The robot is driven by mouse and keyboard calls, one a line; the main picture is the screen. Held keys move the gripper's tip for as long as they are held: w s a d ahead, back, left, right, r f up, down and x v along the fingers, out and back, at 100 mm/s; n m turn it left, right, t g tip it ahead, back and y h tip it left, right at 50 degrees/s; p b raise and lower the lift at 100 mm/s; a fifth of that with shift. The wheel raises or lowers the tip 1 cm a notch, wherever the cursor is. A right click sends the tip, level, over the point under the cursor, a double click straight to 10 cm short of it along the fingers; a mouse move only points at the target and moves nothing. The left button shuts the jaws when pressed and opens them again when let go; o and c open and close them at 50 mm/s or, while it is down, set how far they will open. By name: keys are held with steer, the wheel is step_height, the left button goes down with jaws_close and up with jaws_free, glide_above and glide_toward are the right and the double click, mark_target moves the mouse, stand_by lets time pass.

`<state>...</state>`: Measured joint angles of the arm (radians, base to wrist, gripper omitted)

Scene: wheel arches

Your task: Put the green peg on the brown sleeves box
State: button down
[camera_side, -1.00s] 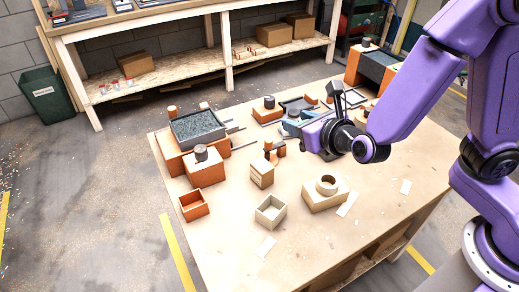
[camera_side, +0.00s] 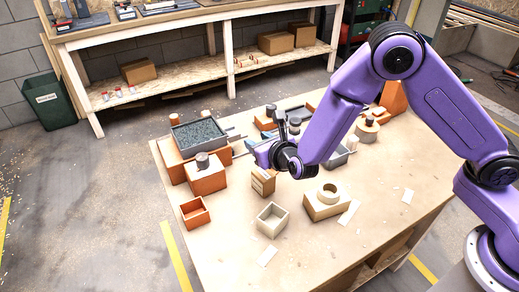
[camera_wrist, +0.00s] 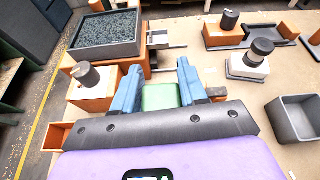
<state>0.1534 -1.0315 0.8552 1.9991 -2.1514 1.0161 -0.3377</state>
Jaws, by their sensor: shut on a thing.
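My gripper (camera_wrist: 160,88) has its blue fingers shut on the green peg (camera_wrist: 160,97), which shows between them in the wrist view. In the side view my gripper (camera_side: 259,153) is low over the table, just above and behind a small brown box (camera_side: 263,184). This box carries a pale label too small to read; it may be the brown sleeves box. Its top is partly covered by my gripper, and I cannot tell whether the peg touches it. The peg cannot be made out in the side view.
A gravel-filled grey tray (camera_wrist: 108,34) stands behind left. An orange block (camera_side: 206,178) with a dark cylinder and an open orange box (camera_side: 194,213) are to the left. An open cream box (camera_side: 272,219) and a cream block with a ring (camera_side: 325,201) stand in front. The front tabletop is mostly clear.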

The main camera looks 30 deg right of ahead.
steer(key=shift+s+f, duration=0.1)
steer(key=shift+f, duration=1.2)
steer(key=shift+f, duration=0.2)
steer(key=c, duration=0.6)
jaws_free()
steer(key=shift+r, duration=0.1)
steer(key=shift+s+r, duration=0.15)
steer(key=v, duration=1.1)
steer(key=shift+s, duration=0.35)
steer(key=shift+r, duration=0.15)
